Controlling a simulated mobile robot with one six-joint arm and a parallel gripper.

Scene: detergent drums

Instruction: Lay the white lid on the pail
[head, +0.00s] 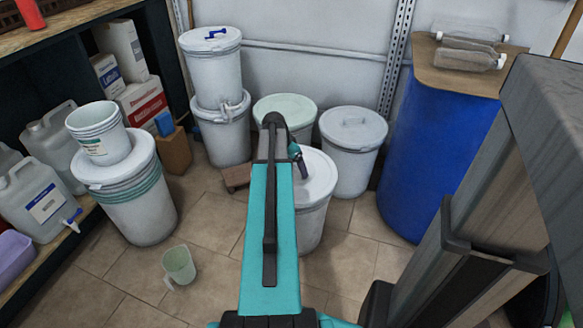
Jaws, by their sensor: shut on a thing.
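The white lid (319,178) shows to the right of my teal arm, its left part hidden behind the arm. The white pail (312,226) is directly below the lid, its left side also covered by the arm. The lid appears level over the pail's mouth; I cannot tell whether it rests on the rim or is held slightly above it. My gripper (301,166) is at the lid's upper face, shut on the lid; its fingertips are small and partly hidden.
Pails with a pale green lid (285,106) and a handled white lid (353,124) stand behind. A blue drum (420,150) stands right, stacked pails (215,75) back left. A green measuring cup (179,265) is on the tiled floor. Shelving with canisters lines the left.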

